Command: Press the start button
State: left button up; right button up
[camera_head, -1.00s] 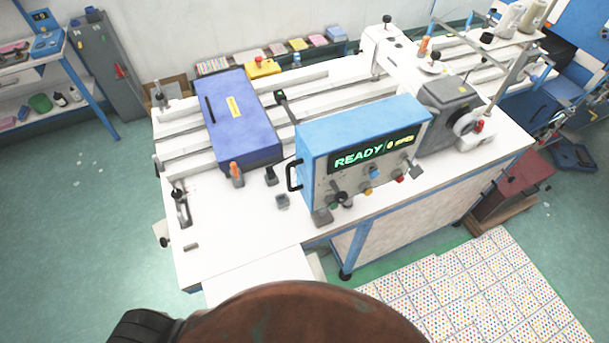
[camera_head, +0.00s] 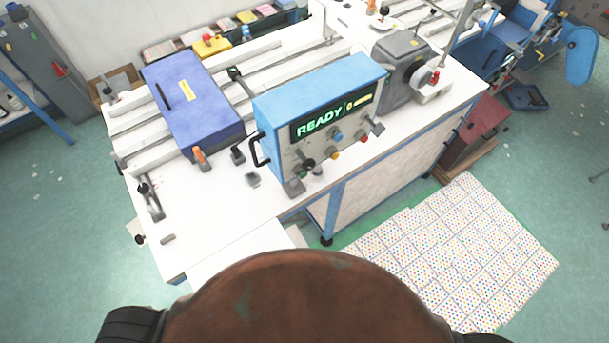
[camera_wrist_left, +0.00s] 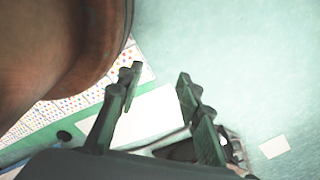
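The blue control box (camera_head: 330,83) stands on the white machine table, its display (camera_head: 332,117) showing "READY" in green. Below the display are a blue button (camera_head: 337,136), a yellow button (camera_head: 335,154), a red button (camera_head: 361,140) and a black knob (camera_head: 308,164). A small green spot shows near the knob. I cannot read a start label on any of them. My left gripper (camera_wrist_left: 158,82) is in the left wrist view, its two fingers apart with nothing between them. It points down over the floor, away from the panel. My right gripper is not in view.
A blue-violet box (camera_head: 195,105) sits on rails left of the control box. A grey motor unit (camera_head: 402,72) stands to its right. The white table's (camera_head: 215,215) front left is mostly clear. A dotted mat (camera_head: 460,250) lies on the green floor.

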pick_arm(q)
jog(key=shift+c, duration=0.7)
grip_shut()
dwell(0.7)
